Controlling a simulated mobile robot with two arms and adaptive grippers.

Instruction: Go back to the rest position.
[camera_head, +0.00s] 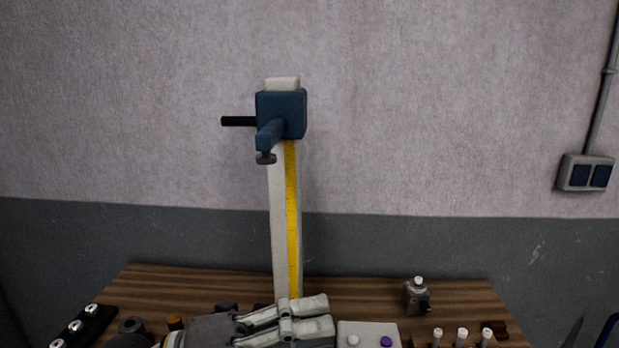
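My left gripper (328,314) is low in the head view, at the front of the wooden bench, with its fingers pointing right. Its two grey fingers lie close together, one behind the other from this angle. I cannot tell whether they are parted, and I see nothing clearly held between them. It is in front of the foot of a tall height gauge and left of a light grey box. My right gripper is not in view.
The height gauge (280,210) with a blue head stands on the bench (360,290). The grey box (367,328) has white and purple knobs. A small grey device (416,297) and several white-topped pegs stand right. A black strip (82,330) and dark round parts lie left.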

